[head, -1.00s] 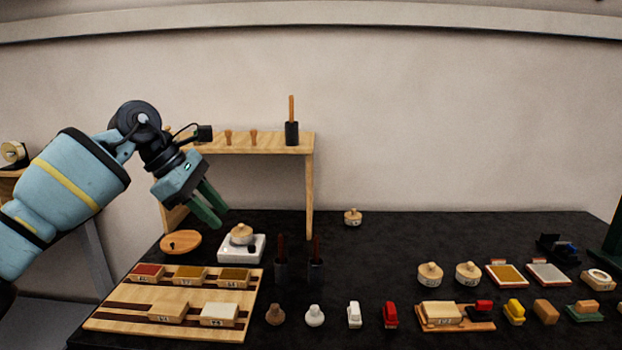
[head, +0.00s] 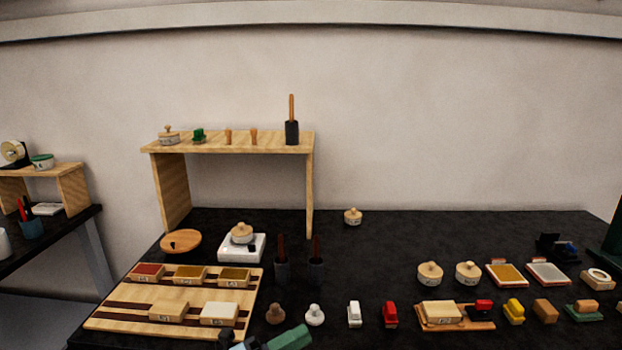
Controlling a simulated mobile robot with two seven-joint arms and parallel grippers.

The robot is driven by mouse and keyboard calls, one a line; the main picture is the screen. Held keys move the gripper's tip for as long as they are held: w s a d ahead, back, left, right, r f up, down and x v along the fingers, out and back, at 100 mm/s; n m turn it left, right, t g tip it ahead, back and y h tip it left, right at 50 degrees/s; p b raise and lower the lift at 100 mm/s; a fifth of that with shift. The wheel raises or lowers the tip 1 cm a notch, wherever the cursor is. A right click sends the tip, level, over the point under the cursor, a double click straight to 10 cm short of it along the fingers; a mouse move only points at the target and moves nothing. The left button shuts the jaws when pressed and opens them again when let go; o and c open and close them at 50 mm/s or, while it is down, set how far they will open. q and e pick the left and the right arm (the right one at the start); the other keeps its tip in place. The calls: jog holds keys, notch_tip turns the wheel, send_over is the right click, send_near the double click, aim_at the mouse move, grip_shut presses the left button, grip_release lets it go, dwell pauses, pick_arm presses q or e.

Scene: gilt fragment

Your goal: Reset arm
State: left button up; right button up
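My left gripper (head: 288,338) shows only in part at the bottom edge of the head view, in front of the table's near edge. Its green finger part points right, below the brown and white knobbed stamps. The rest of the arm is out of the picture. I cannot tell whether the fingers are apart, and I see nothing held. My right gripper is not in view.
A black table (head: 390,240) carries a wooden tray (head: 110,318) with labelled blocks, a white scale (head: 228,252) with a lidded pot (head: 242,233), and several small items at right. A wooden shelf (head: 230,143) stands at the back left. The table's back middle is mostly clear.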

pick_arm(q)
jog(key=s+a+f+n+t+y, duration=0.4)
jog(key=s+a+f+n+y, duration=0.15)
jog(key=f+n, duration=0.45)
jog(key=s+a+f+n+t+y, duration=0.4)
jog(key=f+n+y, duration=0.35)
jog(key=n, duration=0.45)
jog(key=s+a+f+n+g+y, duration=0.1)
jog(key=s+a+f+n+g, duration=0.1)
jog(key=s, duration=0.5)
jog(key=s+a+f+n+g+y, duration=0.2)
jog(key=s+f+n, duration=0.3)
jog(key=s, duration=0.3)
jog(key=s+a+f+n+g+y, duration=0.1)
jog(key=s+a+f+n+g, duration=0.2)
jog(key=s, duration=0.5)
notch_tip(320, 180, down, 3)
jog(key=shift+a+r+n+g+y, duration=0.2)
jog(key=shift+a+n+g+y, duration=0.1)
jog(key=shift+a+g, duration=0.2)
